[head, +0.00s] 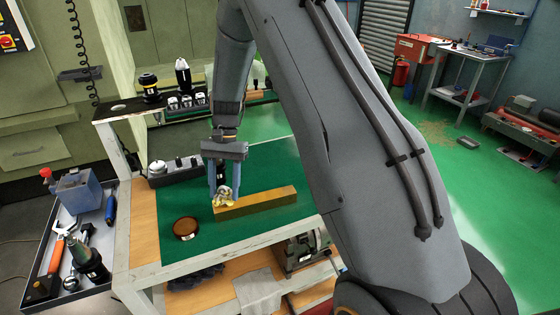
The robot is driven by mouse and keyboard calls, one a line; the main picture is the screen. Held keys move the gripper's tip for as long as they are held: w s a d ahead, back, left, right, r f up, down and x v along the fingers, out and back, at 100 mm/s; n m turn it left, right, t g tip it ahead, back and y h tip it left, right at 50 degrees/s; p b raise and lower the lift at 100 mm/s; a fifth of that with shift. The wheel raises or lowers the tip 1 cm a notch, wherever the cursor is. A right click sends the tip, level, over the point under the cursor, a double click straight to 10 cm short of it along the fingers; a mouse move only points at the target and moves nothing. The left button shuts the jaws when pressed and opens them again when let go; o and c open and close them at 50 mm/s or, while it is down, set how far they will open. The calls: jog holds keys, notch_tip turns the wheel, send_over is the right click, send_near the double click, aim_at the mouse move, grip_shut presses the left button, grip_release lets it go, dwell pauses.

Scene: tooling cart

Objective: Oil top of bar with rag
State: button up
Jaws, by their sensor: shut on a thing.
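A long brass-coloured bar (262,201) lies on the green mat (205,252) on the cart top. My gripper (223,190) points down at the bar's left end, shut on a crumpled, pale yellowish rag (223,199). The rag is at the bar's left end and appears to touch it; the exact contact is too small to tell. A round, dark brown dish (185,228) stands on the mat to the left of the bar. What it holds is unclear.
A dark block with a round knob (157,168) stands behind the dish. A side tray (62,278) at left holds tools and a blue-grey box (77,193). Tool holders (186,101) line the rear shelf. The mat in front of the bar is clear.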

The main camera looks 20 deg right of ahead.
aim_at(222, 196)
jog(key=r, duration=0.3)
jog(key=shift+s+p, duration=0.3)
jog(key=shift+p, duration=0.1)
jog(key=shift+w+r, duration=0.15)
jog(key=shift+r, duration=0.1)
jog(key=shift+r+p, duration=1.4)
jog(key=shift+r, duration=0.8)
